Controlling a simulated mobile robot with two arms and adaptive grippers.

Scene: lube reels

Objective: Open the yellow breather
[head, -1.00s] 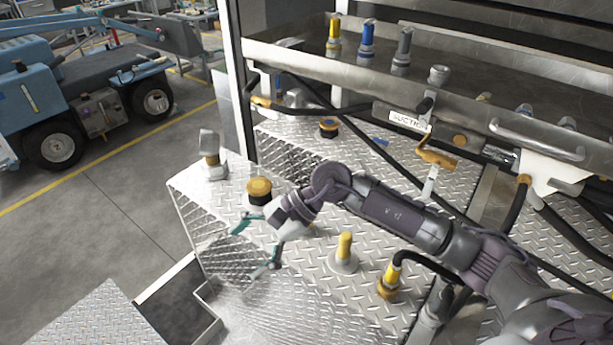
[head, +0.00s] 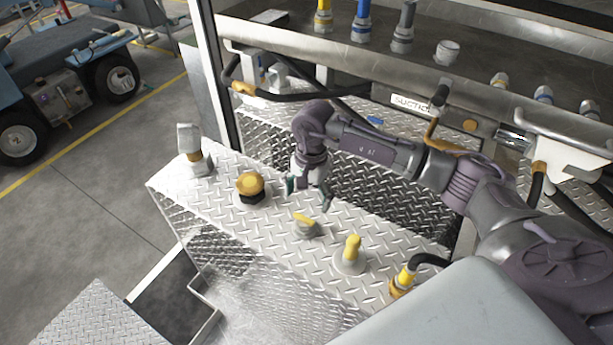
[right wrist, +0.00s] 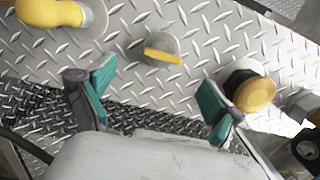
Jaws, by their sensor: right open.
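A round yellow cap on a black neck (head: 250,186), which looks like the yellow breather, stands on the tread-plate top. It also shows in the right wrist view (right wrist: 252,92), just beyond the right-hand finger. A grey round fitting with a flat yellow handle (head: 305,226) sits right of it; in the right wrist view this fitting (right wrist: 162,50) lies ahead, between the fingers. My right gripper (head: 308,193) is open and empty, pointing down above the plate behind and between these two. I cannot tell if it touches anything. My left gripper is not in view.
A grey fitting (head: 194,150) stands at the plate's left corner. A yellow-topped elbow (head: 350,254) and a yellow hose coupling (head: 403,280) stand at right. A metal tray (head: 480,75) with fittings and hoses hangs behind. The plate's front edge drops off.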

